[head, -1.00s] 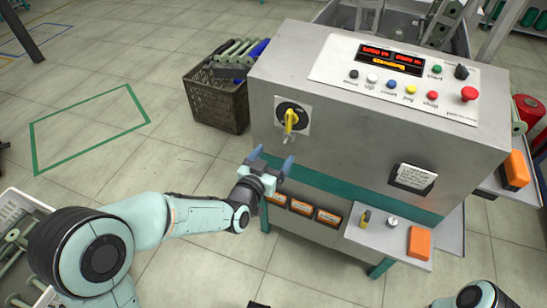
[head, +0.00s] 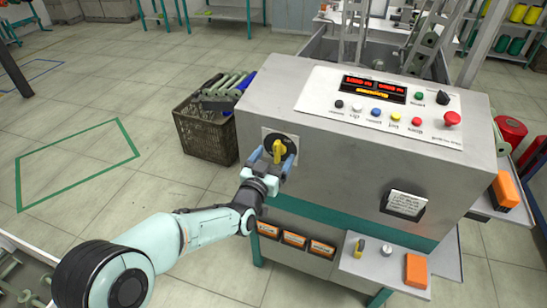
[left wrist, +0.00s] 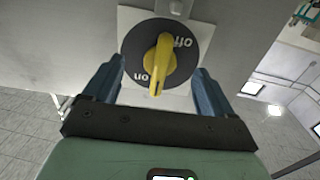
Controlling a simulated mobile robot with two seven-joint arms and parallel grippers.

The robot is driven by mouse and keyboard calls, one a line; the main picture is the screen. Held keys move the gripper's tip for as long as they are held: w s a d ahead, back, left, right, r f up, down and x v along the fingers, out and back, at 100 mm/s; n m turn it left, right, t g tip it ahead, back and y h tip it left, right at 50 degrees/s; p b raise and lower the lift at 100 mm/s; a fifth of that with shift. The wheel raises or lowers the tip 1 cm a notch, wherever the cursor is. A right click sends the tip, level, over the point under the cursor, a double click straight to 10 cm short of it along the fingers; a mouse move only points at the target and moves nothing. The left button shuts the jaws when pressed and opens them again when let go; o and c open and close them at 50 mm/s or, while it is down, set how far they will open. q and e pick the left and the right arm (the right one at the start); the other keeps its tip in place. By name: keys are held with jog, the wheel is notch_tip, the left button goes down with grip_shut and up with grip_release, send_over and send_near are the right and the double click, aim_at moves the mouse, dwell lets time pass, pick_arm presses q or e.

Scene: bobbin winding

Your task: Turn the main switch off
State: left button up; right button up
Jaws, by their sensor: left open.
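The main switch is a yellow rotary handle (head: 279,148) on a black round dial with a pale square plate, on the front face of the grey machine cabinet (head: 340,165). In the left wrist view the yellow handle (left wrist: 158,66) stands near upright in the picture, its narrow end pointing down, close to the "on" mark; "off" is at the dial's upper right. My left gripper (head: 273,160) is open in front of the switch. In the left wrist view its blue fingers (left wrist: 154,85) stand on both sides of the handle, apart from it. My right gripper is not in view.
The cabinet's sloped top panel (head: 330,85) carries lit displays, several coloured buttons and a red emergency button (head: 452,118). A dark crate (head: 205,138) stands left of the cabinet. A small shelf (head: 350,264) with an orange box (head: 416,271) juts out below right.

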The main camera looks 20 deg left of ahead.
pick_arm(q)
jog(key=shift+w, duration=0.3)
jog(key=shift+w+d, duration=0.1)
jog(key=shift+w, duration=0.65)
jog(key=shift+w+b, duration=0.15)
jog(key=shift+b, duration=0.15)
jog(key=c, duration=1.4)
